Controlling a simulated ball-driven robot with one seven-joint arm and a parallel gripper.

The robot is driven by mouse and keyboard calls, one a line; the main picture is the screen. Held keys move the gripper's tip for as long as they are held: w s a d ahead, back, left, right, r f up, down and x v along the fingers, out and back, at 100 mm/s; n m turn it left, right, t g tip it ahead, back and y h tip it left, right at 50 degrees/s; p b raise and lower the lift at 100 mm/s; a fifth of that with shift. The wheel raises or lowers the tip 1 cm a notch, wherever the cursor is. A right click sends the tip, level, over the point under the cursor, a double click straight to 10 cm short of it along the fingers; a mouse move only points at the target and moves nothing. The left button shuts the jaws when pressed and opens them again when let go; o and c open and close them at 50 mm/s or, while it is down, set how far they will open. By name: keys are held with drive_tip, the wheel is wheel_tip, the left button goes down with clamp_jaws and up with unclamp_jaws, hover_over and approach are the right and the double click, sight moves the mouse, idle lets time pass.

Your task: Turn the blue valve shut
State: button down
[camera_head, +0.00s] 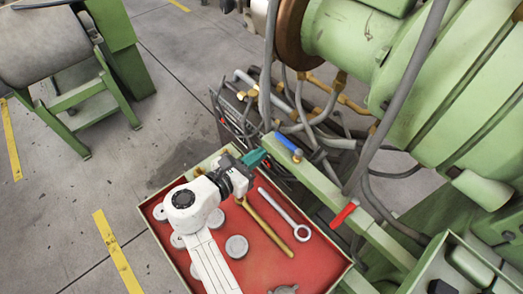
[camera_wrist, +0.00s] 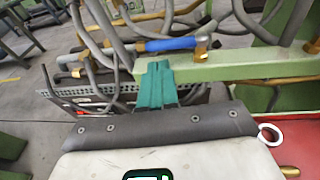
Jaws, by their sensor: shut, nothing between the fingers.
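The blue valve (camera_head: 287,142) has a blue lever handle on a brass body. My gripper (camera_head: 260,155) has teal fingers, which are shut and empty. In the head view they are just left of the valve and a little below it. In the wrist view my fingertips (camera_wrist: 159,66) point at the handle from just below it; I cannot tell whether they touch.
A red-lined tray (camera_head: 262,268) lies under my arm with a ring-ended wrench (camera_head: 285,213), a brass-coloured tool (camera_head: 262,223) and round grey parts. Grey hoses (camera_head: 318,130) crowd behind the blue valve. Open floor lies left.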

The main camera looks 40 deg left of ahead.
drive_tip(key=s+r, duration=0.1)
drive_tip(key=s, duration=0.7)
drive_tip(key=shift+a+r, duration=0.3)
drive_tip(key=shift+a, duration=0.15)
